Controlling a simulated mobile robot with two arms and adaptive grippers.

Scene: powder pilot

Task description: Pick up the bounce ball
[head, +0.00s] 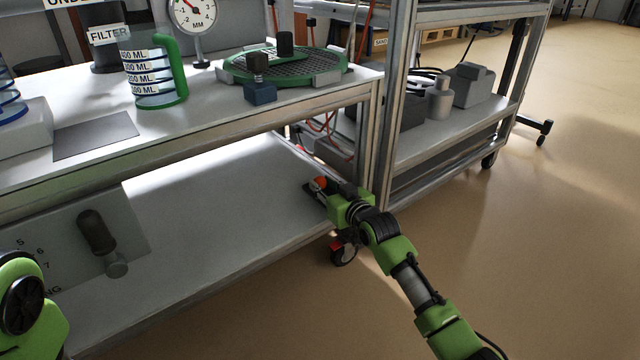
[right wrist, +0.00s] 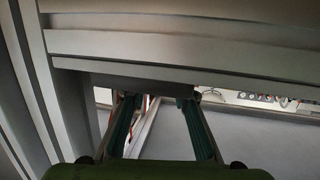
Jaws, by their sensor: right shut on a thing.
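The bounce ball (head: 321,183) is a small orange-red ball over the right end of the lower shelf. My right gripper (head: 316,189) reaches in under the tabletop at the front right leg and is shut on the ball, with part of the ball showing at the fingers. In the right wrist view, the two fingers of my right gripper (right wrist: 160,100) stand apart under a metal beam; the ball cannot be made out there. My left gripper is out of view; only a green part of my left arm shows at the lower left.
The bench's upper top (head: 215,112) and metal leg (head: 369,140) are close to my right gripper. The lower shelf (head: 210,190) is mostly bare. A green sieve (head: 240,72) and green-handled jug (head: 182,70) stand above. Open floor (head: 480,230) lies to the right.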

